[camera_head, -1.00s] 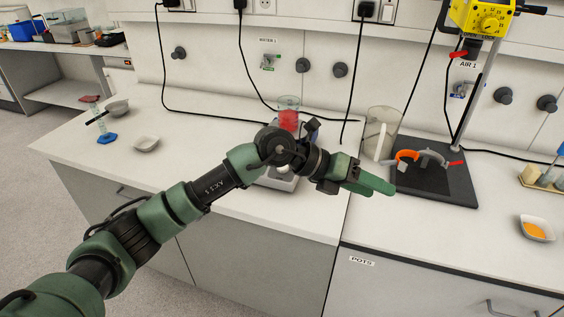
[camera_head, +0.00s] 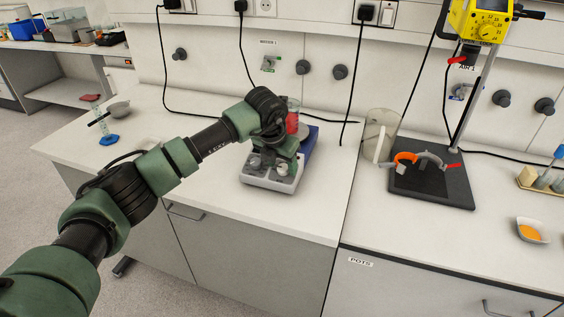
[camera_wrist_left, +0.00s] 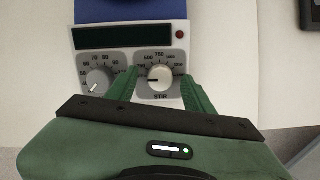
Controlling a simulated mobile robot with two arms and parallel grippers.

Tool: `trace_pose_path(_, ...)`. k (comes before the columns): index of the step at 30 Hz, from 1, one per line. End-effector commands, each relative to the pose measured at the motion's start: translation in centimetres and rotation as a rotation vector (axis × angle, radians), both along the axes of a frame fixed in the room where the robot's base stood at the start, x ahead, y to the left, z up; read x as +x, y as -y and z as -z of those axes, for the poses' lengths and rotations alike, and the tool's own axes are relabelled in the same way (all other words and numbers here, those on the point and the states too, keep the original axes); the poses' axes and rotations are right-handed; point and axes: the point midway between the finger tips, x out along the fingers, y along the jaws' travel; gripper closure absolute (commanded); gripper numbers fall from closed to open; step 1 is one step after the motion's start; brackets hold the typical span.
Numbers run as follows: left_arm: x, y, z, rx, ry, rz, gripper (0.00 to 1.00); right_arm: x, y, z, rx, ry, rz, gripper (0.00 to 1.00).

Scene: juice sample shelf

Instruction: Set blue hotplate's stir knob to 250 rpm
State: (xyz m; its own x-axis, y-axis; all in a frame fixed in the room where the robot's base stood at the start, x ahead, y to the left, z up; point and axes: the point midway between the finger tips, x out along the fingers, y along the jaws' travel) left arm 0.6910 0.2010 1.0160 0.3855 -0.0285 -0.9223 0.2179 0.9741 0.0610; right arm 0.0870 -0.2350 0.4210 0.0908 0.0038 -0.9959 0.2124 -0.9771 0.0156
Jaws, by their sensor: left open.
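The blue hotplate (camera_head: 309,146) stands on the bench with its pale control panel facing me. In the left wrist view the stir knob (camera_wrist_left: 160,77) is on the panel's right side, above the word STIR. Its white pointer aims left and slightly down; the scale number there is hard to read. My left gripper (camera_head: 272,160) is over the panel. In the left wrist view its open green fingers (camera_wrist_left: 159,76) lie on either side of the stir knob, with gaps visible. A second knob (camera_wrist_left: 97,80) sits left of it. My right gripper is out of view.
A beaker of red liquid (camera_head: 292,122) is on the hotplate, partly behind my arm. A clear jug (camera_head: 378,135) and a dark stand base (camera_head: 440,188) are to the right. The panel's dark display (camera_wrist_left: 130,35) appears blank. Bench front is clear.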

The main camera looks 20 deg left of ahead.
Motion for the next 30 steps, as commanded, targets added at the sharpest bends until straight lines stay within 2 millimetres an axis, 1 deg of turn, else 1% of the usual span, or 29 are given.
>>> trace_pose_path(3, 0.1, 0.0, 0.5, 0.0, -0.001, 0.0, 0.48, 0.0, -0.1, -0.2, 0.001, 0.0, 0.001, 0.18)
trace_pose_path(10, 0.2, 0.0, 0.6, -0.001, 0.0, 0.001, 0.48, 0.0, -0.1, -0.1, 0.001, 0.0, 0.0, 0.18)
trace_pose_path(11, 0.2, 0.0, 0.6, -0.001, 0.0, 0.001, 0.56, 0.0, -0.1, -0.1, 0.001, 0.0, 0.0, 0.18)
trace_pose_path(12, 0.2, 0.0, 0.6, -0.001, 0.0, 0.001, 0.67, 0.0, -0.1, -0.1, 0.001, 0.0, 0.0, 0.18)
trace_pose_path(14, 0.2, 0.0, 0.6, -0.001, 0.0, 0.001, 0.84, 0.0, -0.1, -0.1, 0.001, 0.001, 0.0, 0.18)
trace_pose_path(15, 0.2, 0.0, 0.6, -0.001, 0.0, 0.001, 0.95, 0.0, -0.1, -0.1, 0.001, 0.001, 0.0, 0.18)
trace_pose_path(16, 0.2, 0.0, 0.6, -0.001, 0.0, 0.001, 1.0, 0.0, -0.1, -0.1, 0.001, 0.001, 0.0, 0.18)
trace_pose_path(23, 0.2, 0.0, 0.6, 0.004, 0.001, 0.015, 1.0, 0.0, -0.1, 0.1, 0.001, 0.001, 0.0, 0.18)
trace_pose_path(30, 0.2, 0.0, 0.7, 0.036, 0.003, 0.112, 1.0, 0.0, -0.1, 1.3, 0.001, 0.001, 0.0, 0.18)
